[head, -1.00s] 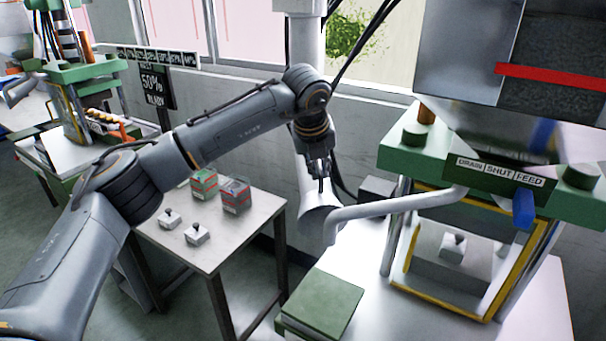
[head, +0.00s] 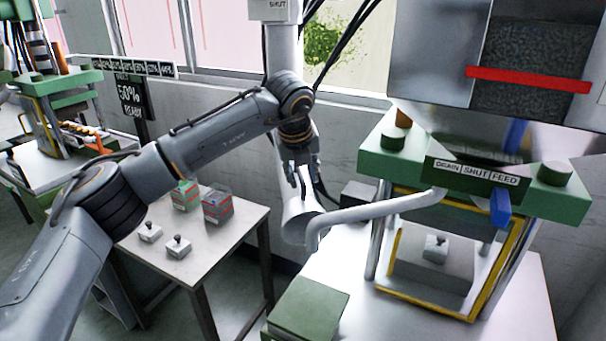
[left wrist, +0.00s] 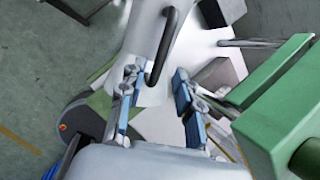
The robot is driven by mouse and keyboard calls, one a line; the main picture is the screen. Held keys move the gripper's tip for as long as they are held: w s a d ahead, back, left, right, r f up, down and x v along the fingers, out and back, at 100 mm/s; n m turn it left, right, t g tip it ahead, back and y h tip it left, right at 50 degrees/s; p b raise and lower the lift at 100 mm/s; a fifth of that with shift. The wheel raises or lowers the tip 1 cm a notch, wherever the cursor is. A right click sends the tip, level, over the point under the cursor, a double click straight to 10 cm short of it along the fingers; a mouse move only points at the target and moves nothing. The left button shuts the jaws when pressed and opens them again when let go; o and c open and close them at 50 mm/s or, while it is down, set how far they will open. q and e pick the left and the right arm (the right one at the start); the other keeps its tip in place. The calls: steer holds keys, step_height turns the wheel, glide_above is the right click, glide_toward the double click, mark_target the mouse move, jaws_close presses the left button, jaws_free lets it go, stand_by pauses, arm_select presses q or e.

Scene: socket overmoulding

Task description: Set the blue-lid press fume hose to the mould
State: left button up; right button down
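The fume hose ends in a pale flared hood (head: 299,222), with a grey bent pipe (head: 375,210) running right toward the press (head: 480,205). The hood also shows in the left wrist view (left wrist: 146,28), with a dark bar handle (left wrist: 165,40) on it. My left gripper (head: 303,180) is just above the hood. In the left wrist view my left gripper (left wrist: 157,103) has its blue-padded fingers apart, and the handle's end shows between them, nearer the left finger. Contact is not clear. The mould (head: 431,262) is a grey block inside the press frame. My right gripper is out of view.
The press has a blue lever (head: 500,208) on its front. A green box (head: 308,308) sits at the white bench's left front edge. A side table (head: 235,235) holds small white parts and two boxes. Another press (head: 60,110) stands at the far left.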

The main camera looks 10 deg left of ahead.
arm_select(q)
steer(key=v, duration=1.2)
steer(key=shift+w, duration=0.1)
